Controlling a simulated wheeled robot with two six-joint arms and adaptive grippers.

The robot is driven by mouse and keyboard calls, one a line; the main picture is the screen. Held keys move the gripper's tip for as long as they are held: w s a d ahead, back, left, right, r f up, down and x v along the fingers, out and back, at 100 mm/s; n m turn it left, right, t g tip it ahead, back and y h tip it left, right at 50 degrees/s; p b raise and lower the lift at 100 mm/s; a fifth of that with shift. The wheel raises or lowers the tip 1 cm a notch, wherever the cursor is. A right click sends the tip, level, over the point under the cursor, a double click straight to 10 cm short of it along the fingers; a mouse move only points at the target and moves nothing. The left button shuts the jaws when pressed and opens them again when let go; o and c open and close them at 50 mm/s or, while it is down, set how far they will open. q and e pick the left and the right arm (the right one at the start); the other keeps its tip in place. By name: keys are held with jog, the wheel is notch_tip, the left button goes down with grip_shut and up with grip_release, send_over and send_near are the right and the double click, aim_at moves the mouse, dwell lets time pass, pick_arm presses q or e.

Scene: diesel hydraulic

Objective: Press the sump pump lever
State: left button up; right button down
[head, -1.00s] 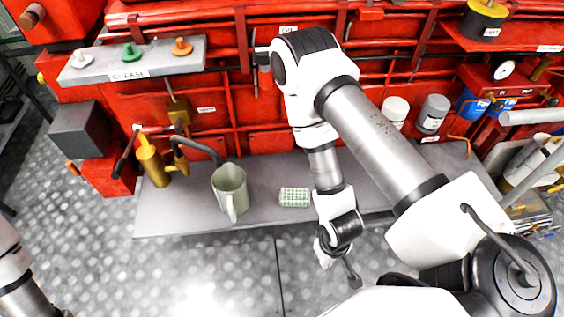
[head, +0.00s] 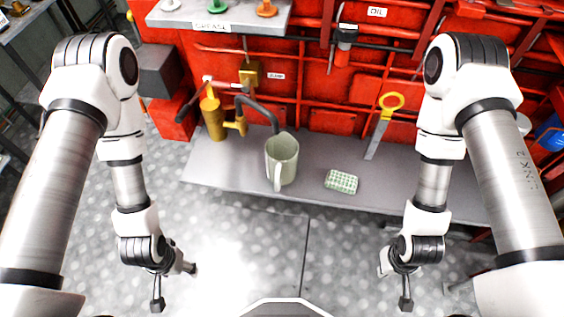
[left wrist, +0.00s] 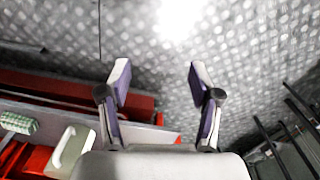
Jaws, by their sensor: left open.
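A brass pump (head: 213,115) with a dark curved spout stands at the back left of the grey shelf. A dark lever-like bar (head: 187,103) slants down beside it on the left; I cannot be sure it is the sump pump lever. A pale green jug (head: 284,158) stands below the spout, and it also shows in the left wrist view (left wrist: 68,150). My left gripper (head: 176,286) is over the floor in front of the shelf, apart from the pump. In the left wrist view it is open and empty (left wrist: 160,76). My right gripper (head: 394,285) is lower right; its jaw opening is unclear.
A green checked block (head: 341,182) and a yellow-handled tool (head: 384,122) are right of the jug on the shelf (head: 230,171). A grey ledge with coloured knobs, labelled grease (head: 212,27), overhangs the pump. The floor in front is clear.

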pick_arm(q)
grip_shut()
jog(key=w+r+m+t+h+b, duration=0.15)
jog(key=w+r+m+t, duration=0.35)
jog(key=w, duration=1)
jog(key=w+r+t+b, duration=0.1)
jog(key=w+r+t, duration=0.2)
jog(key=w+r, duration=0.3)
jog(key=w+r+t+b, duration=0.2)
jog(key=w+r+t, duration=0.2)
jog(key=r, duration=1.1)
jog(key=w+a, duration=0.1)
jog(key=w, duration=0.2)
jog(key=shift+r+n+t, duration=0.3)
jog(key=shift+n, duration=0.1)
jog(key=shift+w, duration=0.15)
